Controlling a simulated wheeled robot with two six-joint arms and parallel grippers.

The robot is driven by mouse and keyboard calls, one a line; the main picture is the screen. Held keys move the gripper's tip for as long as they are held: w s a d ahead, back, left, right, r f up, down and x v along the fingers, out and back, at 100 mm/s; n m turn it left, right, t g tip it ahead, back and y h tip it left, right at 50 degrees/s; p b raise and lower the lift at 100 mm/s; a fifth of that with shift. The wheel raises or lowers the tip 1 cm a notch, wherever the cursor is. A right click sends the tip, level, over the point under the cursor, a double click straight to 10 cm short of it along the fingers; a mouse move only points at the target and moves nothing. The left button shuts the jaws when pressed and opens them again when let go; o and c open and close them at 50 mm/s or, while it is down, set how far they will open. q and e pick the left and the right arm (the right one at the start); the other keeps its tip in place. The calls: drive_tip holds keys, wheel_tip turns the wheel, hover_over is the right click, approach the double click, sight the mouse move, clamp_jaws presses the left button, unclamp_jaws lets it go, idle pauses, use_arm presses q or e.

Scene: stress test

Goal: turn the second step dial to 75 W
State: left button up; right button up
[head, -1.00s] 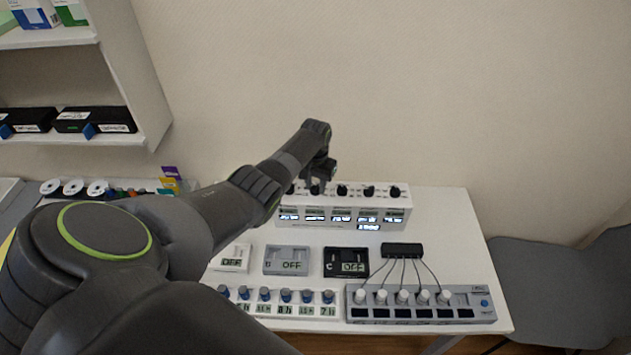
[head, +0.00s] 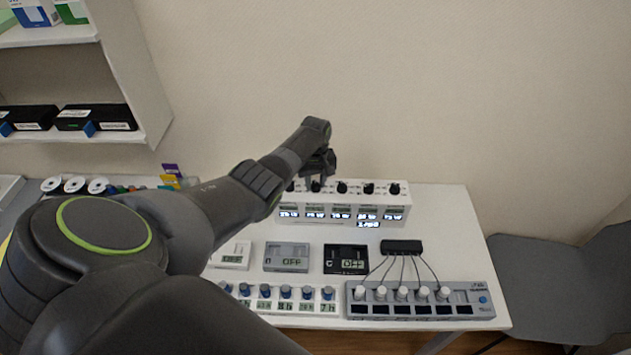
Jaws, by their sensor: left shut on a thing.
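A white box (head: 300,226) with a row of black dials on top and small lit displays on its front stands at the back of the white table. My left gripper (head: 316,183) reaches down over the second dial (head: 316,188) from the left and is shut on it. The dial is partly hidden by the fingers. The display (head: 315,215) under it is lit, but its digits are too small to read surely. The third dial (head: 342,187) stands free beside the gripper. My right gripper is not in view.
Three small boxes with OFF displays, one of them black (head: 346,259), lie in front. A row of blue knobs (head: 285,292) and a grey strip with white knobs (head: 420,311) line the front edge. A cabled black block (head: 402,247) stands behind the strip.

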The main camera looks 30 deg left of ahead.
sight(316, 183)
use_arm(q)
drive_tip(key=shift+w+r, duration=0.1)
idle(0.5)
drive_tip(key=o, duration=1)
drive_tip(key=shift+r, duration=0.1)
drive_tip(key=shift+r, duration=0.55)
wheel_tip(316, 183, up, 16)
drive_tip(key=b, duration=0.3)
